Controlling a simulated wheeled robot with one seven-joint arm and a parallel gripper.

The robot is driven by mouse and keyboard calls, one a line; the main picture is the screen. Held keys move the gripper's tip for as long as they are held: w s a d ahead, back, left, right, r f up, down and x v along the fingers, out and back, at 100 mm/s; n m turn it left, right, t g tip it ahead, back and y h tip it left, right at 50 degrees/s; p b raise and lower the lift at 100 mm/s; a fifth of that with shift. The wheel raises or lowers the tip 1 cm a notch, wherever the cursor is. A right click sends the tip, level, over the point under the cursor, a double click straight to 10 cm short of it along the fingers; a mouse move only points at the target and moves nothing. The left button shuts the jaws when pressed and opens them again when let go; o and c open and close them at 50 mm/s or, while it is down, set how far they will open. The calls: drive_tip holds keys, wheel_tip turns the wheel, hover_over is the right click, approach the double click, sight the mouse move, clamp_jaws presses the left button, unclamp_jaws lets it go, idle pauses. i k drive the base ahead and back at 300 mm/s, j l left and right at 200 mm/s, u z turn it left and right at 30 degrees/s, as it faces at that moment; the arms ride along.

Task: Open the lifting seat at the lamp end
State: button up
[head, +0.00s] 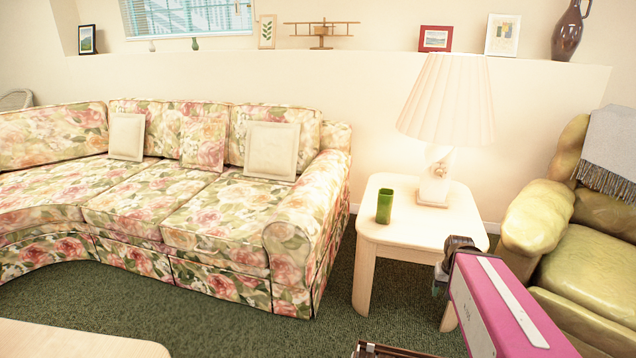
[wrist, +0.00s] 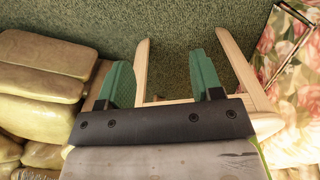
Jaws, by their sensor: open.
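The floral sofa (head: 165,185) runs along the wall at the left of the head view. Its seat cushion at the lamp end (head: 215,215) lies flat beside the rounded right arm (head: 315,215). The lamp (head: 445,110) stands on a pale side table (head: 400,225) just right of that arm. My gripper (wrist: 157,62) shows in the wrist view with two green fingers apart and nothing between them. It is near the side table, whose legs show around the fingers, and away from the lamp-end seat. Floral sofa fabric (wrist: 298,105) shows at the right of the wrist view.
A green cup (head: 384,206) stands on the side table. A green armchair (head: 590,240) with a grey throw (head: 608,150) is close on the right. A pale low tabletop (head: 75,340) is at bottom left. Green carpet (head: 220,325) lies clear before the sofa.

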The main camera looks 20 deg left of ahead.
sight(225, 221)
drive_tip(key=u, duration=1.9)
drive_tip(key=i+l, duration=0.3)
drive_tip(key=i, duration=0.2)
drive_tip(key=i+l, duration=0.35)
drive_tip(key=i+z, duration=0.05)
drive_tip(key=i, duration=0.05)
